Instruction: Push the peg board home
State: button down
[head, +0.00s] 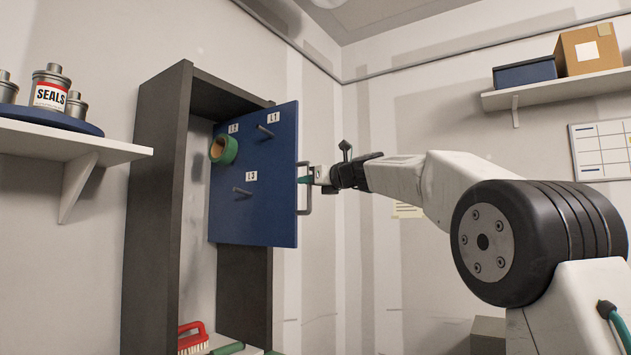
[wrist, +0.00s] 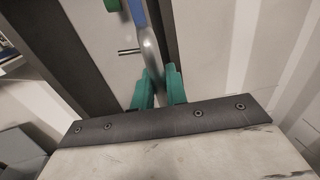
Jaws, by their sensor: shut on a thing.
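The peg board (head: 270,205) is a blue panel in the head view, sticking partly out of a tall dark cabinet (head: 160,150). It carries pegs with white labels, and a green ring (head: 224,149) hangs on the upper left peg. A grey bow handle (head: 304,200) is on its right edge. My gripper (head: 305,180) is shut on this handle. In the wrist view, my green fingers (wrist: 160,88) stand on both sides of the grey handle bar (wrist: 150,50), and the board's blue edge (wrist: 137,12) shows at the top. The board's rear edge in the cabinet is hard to make out.
A red brush (head: 193,338) and a green-handled tool (head: 227,349) lie at the cabinet's bottom. A left shelf (head: 75,147) holds cans, one marked SEALS (head: 50,88). A right shelf (head: 560,90) holds a blue box (head: 525,72) and a cardboard box (head: 590,50).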

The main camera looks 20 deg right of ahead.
jog(key=shift+a, duration=0.1)
jog(key=c, duration=1.6)
grip_release()
jog(key=shift+w+a, duration=0.1)
jog(key=shift+o, duration=0.5)
jog(key=shift+a, duration=0.15)
jog(key=shift+d, duration=0.3)
jog(key=v, duration=0.7)
jog(key=shift+s, duration=0.35)
jog(key=shift+d, duration=0.1)
